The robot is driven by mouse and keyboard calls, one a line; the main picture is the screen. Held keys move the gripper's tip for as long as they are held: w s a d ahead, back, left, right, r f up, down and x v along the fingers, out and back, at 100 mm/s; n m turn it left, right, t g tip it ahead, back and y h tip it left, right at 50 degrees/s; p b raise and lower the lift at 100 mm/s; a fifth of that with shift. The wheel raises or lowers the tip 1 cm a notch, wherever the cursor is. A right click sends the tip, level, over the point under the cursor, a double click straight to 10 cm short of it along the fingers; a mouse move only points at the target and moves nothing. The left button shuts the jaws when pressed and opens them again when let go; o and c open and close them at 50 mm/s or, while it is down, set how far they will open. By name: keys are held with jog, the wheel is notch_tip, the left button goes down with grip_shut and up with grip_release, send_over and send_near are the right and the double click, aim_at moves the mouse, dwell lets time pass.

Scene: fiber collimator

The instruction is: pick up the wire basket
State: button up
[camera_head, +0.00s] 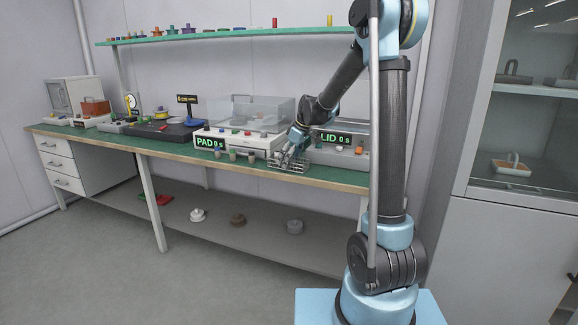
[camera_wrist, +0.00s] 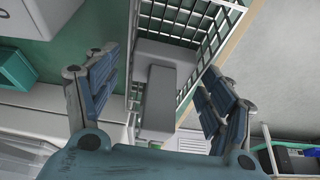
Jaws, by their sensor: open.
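The wire basket (camera_head: 289,163) stands on the green bench top near its front edge, below the LID display. My gripper (camera_head: 293,148) is at the basket, reaching down from above. In the wrist view the basket's mesh wall (camera_wrist: 215,37) shows beyond the fingers, with grey block-like parts in or at the basket. My gripper (camera_wrist: 157,100) is open, its two blue-padded fingers apart, one on each side of the grey upright part. I cannot tell whether either finger touches the basket. The basket's near part is partly hidden by my fingers and palm.
The bench's front edge (camera_head: 185,163) is close by.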

jog(key=shift+f, duration=0.15)
jog(key=c, duration=1.1)
